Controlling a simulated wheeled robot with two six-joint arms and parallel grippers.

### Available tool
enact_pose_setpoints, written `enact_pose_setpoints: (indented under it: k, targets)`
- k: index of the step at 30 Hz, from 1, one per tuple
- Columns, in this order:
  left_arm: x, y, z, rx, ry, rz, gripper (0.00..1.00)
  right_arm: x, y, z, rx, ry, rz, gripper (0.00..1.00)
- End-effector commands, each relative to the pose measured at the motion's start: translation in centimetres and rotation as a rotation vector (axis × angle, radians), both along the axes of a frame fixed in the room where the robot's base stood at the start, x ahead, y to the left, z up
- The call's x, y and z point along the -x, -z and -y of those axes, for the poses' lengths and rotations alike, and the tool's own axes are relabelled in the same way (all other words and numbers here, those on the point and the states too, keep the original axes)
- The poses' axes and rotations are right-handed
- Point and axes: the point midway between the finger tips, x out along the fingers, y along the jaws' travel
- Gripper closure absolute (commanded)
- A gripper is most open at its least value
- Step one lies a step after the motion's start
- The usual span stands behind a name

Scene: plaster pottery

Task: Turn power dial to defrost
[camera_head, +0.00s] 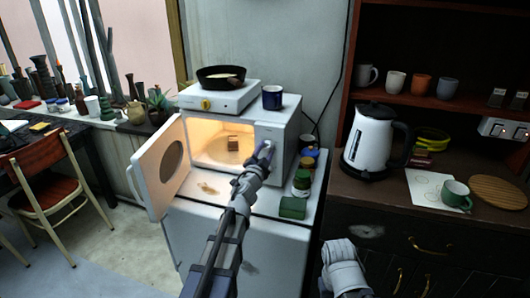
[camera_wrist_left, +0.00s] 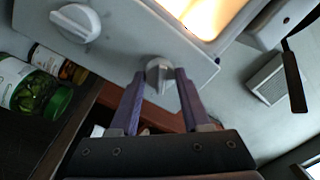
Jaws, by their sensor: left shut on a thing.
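The white microwave (camera_head: 285,132) stands on a low white cabinet, its door (camera_head: 158,185) swung open to the left and its inside lit. Its front panel carries two pale dials. My left gripper (camera_head: 266,148) is at this panel in the head view and mostly hides the dials. In the left wrist view my left gripper (camera_wrist_left: 160,78) is shut on one dial (camera_wrist_left: 160,70), a finger on each side. The other dial (camera_wrist_left: 75,23) is free. The held one appears to be the upper dial. No dial markings are readable. My right gripper is not in view.
A small brown block (camera_head: 233,143) sits inside the microwave. A hot plate (camera_head: 220,97) with a pan (camera_head: 220,75) and a blue mug (camera_head: 272,97) stand on top. A kettle (camera_head: 375,142) stands farther right.

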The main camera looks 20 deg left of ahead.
Motion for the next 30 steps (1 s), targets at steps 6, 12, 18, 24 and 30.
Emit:
enact_pose_setpoints:
  k: [6,12,18,24,30]
  targets:
    - [0.0,0.0,0.0,-0.001,-0.001,-0.001,0.38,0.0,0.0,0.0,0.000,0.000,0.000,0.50]
    - [0.0,0.0,0.0,-0.001,0.000,0.000,0.23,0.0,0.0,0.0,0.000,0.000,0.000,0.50]
    - [0.1,0.0,0.0,-0.001,0.000,0.000,0.23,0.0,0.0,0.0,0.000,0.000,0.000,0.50]
    - [1.4,0.1,0.0,-0.001,0.000,0.000,0.23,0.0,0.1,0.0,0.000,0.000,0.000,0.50]
    - [4.5,0.3,0.0,-0.002,0.000,0.000,0.23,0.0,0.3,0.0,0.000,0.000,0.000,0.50]
